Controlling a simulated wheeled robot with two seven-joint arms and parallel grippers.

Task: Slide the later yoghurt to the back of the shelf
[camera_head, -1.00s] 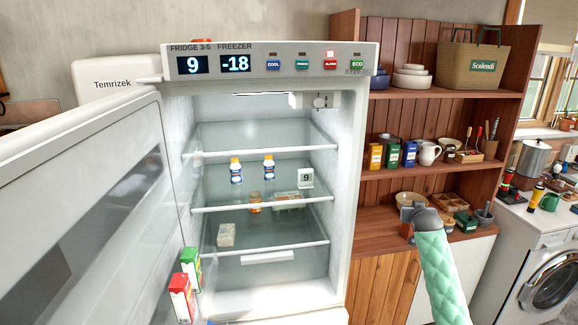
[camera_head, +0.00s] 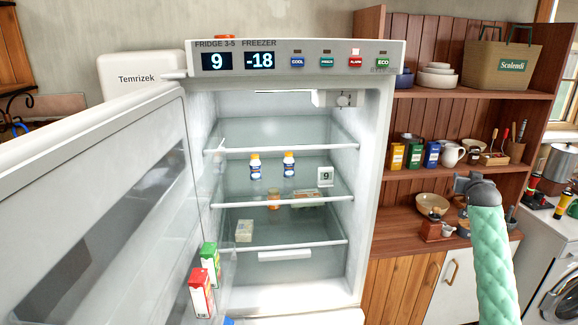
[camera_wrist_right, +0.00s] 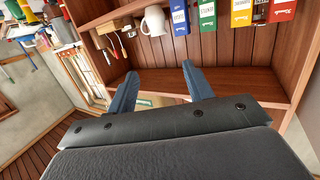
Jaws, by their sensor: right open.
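Two small yoghurt bottles with yellow caps and blue-and-white labels stand side by side on a fridge shelf, the left yoghurt (camera_head: 255,167) and the right yoghurt (camera_head: 289,165). Their dates are too small to read, so I cannot tell which is the later one. The shelf (camera_head: 232,205) has a white front edge. My right gripper (camera_head: 470,184) is well to the right of the fridge, in front of the wooden hutch. In the right wrist view its two blue fingers (camera_wrist_right: 157,88) are spread apart with nothing between them. My left gripper is not in view.
The fridge door (camera_head: 95,215) stands open on the left, with red and green cartons (camera_head: 205,277) near its lower inner edge. A small 9 display (camera_head: 325,176) stands right of the yoghurts. The hutch (camera_head: 405,190) flanks the fridge.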

